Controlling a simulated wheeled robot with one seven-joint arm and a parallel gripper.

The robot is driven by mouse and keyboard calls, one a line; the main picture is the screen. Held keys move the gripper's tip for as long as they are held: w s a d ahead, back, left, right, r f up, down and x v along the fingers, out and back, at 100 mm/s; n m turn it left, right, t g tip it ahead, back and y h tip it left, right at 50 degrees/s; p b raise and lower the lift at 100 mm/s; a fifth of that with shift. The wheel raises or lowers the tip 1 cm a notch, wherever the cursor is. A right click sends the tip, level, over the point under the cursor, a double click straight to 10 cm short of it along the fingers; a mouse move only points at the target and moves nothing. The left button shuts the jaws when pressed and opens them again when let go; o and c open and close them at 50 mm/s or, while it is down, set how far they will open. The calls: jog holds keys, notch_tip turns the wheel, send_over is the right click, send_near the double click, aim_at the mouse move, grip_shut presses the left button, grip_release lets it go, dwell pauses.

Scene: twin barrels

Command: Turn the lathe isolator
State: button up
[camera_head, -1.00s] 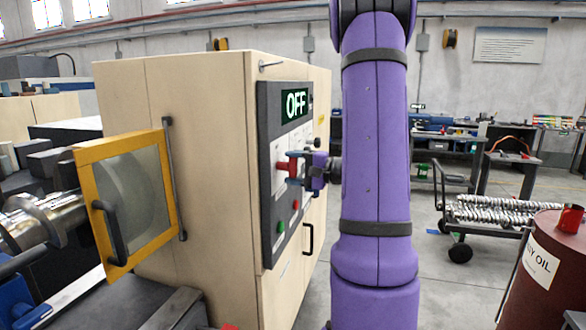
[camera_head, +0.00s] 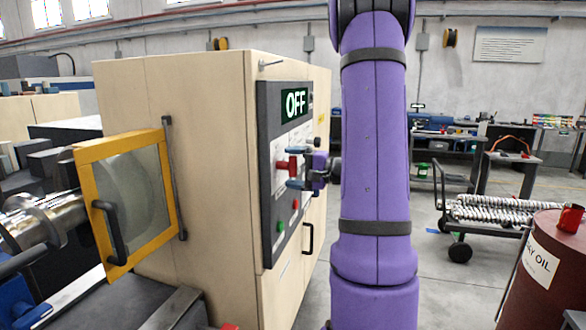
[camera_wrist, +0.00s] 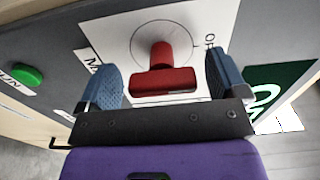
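The lathe isolator is a red T-shaped handle (camera_head: 284,166) on the dark control panel (camera_head: 266,215) of the beige lathe cabinet. In the wrist view the red handle (camera_wrist: 165,80) stands out from a white plate, with its crossbar lying across the picture. My gripper (camera_head: 294,168) is open, with one blue finger above the handle and one below it in the head view. In the wrist view the fingers of my gripper (camera_wrist: 166,84) stand either side of the crossbar, with a gap at each end. The display (camera_head: 295,104) reads OFF.
A green button (camera_head: 280,227) and a red button (camera_head: 295,204) sit low on the panel. A yellow-framed door (camera_head: 88,185) stands open at left. A loaded trolley (camera_head: 460,225) and a red-brown oil barrel (camera_head: 550,270) are at right, with grey floor between.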

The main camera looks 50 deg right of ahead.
jog(key=v, duration=1)
jog(key=shift+s+d, duration=0.2)
jog(key=shift+s, duration=0.15)
jog(key=shift+a, duration=0.1)
